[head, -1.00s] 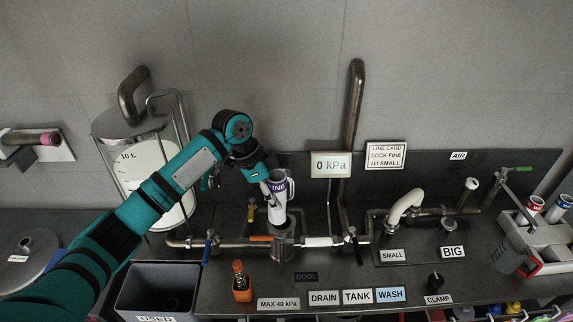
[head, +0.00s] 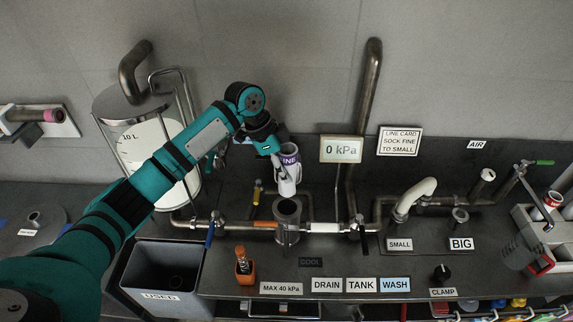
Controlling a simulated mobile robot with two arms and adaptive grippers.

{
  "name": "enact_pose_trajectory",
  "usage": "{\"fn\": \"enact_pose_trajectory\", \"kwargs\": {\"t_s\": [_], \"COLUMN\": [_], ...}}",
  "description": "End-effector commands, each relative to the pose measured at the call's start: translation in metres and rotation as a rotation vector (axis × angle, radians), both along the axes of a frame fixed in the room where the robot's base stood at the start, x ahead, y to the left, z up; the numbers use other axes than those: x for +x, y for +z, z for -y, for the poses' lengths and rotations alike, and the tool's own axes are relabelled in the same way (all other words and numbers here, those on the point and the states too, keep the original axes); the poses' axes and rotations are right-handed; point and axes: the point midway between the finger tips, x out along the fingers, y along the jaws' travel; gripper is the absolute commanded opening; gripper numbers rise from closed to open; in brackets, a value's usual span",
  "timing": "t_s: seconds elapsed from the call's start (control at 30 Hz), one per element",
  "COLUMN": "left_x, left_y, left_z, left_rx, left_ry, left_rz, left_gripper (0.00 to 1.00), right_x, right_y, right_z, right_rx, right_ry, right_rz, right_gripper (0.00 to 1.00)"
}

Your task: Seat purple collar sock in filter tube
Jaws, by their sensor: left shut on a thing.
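The white sock with a purple collar (head: 286,176), its band lettered "...INE", hangs roughly upright in my left gripper (head: 276,149). My left gripper is shut on it near its top. The open grey metal filter tube (head: 287,208) stands on the bench just below. The sock's lower end is above the tube's mouth and close to it; I cannot tell whether it is exactly over the opening. My right gripper is not in view.
A "0 kPa" display (head: 340,149) and a tall pipe (head: 370,80) stand behind to the right. Pipework with valve handles (head: 210,232) flanks the tube. A used bin (head: 163,275) and an orange holder (head: 244,266) are in front left.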

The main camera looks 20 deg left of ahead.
Motion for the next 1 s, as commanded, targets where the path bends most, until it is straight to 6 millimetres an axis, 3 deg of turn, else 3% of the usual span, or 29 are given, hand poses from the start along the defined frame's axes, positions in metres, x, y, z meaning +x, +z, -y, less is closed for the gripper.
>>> {"fn": "enact_pose_trajectory", "kwargs": {"t_s": [0.17, 0.5, 1.0], "left_x": [-0.001, -0.001, -0.001], "left_y": [-0.022, -0.051, -0.054], "left_z": [0.001, 0.001, 0.001], "left_rx": [0.0, 0.0, 0.0], "left_ry": [-0.001, -0.001, -0.001], "left_rz": [-0.004, -0.002, -0.002], "left_gripper": [0.04, 0.04, 0.04], "right_x": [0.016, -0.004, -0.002], "right_y": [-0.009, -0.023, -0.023], "right_z": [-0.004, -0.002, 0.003], "right_rx": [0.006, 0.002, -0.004], "right_ry": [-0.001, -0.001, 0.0], "right_rz": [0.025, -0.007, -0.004], "right_gripper": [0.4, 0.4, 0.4]}}
